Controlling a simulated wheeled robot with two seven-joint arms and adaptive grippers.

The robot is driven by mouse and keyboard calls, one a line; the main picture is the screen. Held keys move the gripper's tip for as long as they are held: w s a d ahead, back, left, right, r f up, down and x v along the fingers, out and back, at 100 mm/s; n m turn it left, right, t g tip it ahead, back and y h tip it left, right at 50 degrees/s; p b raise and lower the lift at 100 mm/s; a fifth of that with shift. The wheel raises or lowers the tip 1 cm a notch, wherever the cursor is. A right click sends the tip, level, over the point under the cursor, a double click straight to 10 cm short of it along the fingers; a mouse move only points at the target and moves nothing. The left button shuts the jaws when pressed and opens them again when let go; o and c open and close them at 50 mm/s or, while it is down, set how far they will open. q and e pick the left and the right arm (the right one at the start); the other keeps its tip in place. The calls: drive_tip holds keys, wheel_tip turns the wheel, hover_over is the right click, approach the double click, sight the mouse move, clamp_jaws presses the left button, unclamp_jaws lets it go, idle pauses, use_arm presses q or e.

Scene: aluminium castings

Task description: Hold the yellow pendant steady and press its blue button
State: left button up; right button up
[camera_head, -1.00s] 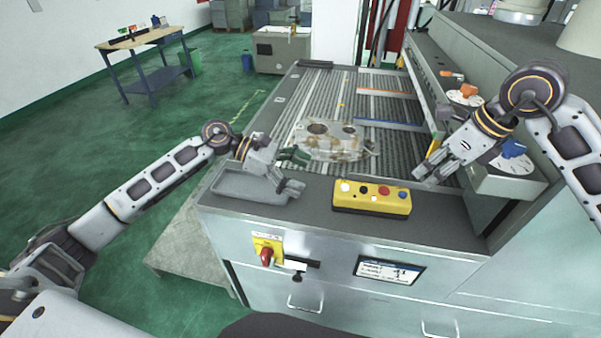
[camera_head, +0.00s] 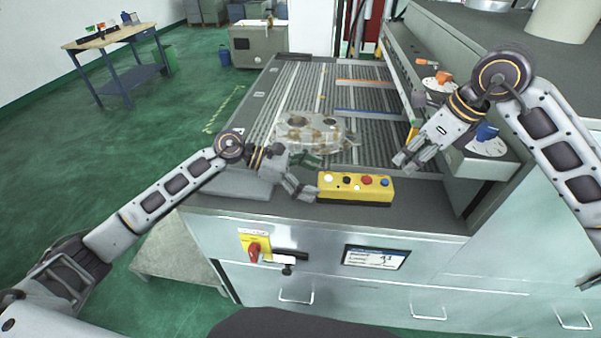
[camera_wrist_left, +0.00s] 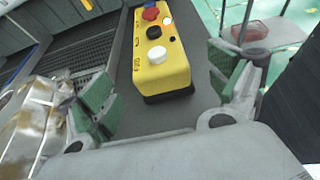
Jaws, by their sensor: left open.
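The yellow pendant (camera_head: 355,195) lies on the grey front ledge of the machine, with white, black, red and blue buttons from left to right. Its blue button (camera_head: 385,182) is at the right end. My left gripper (camera_head: 309,176) is open at the pendant's left end, not holding it. In the left wrist view the pendant (camera_wrist_left: 166,76) shows between the spread green-padded fingers, its white-button end nearest. My right gripper (camera_head: 404,161) hangs near and behind the blue-button end, apart from it; its finger opening is unclear.
A metal casting (camera_head: 312,132) lies on the slatted bed (camera_head: 300,92) behind the pendant. A grey tray (camera_head: 235,187) is left of my left gripper. A control box with a blue knob (camera_head: 487,131) stands at the right. The ledge right of the pendant is clear.

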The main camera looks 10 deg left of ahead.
sight(332, 185)
use_arm(q)
drive_tip(key=shift+x, duration=2.8)
drive_tip(key=c, duration=1.3)
drive_tip(key=shift+c, duration=0.8)
use_arm(e)
drive_tip(key=shift+c, duration=0.5)
clamp_jaws()
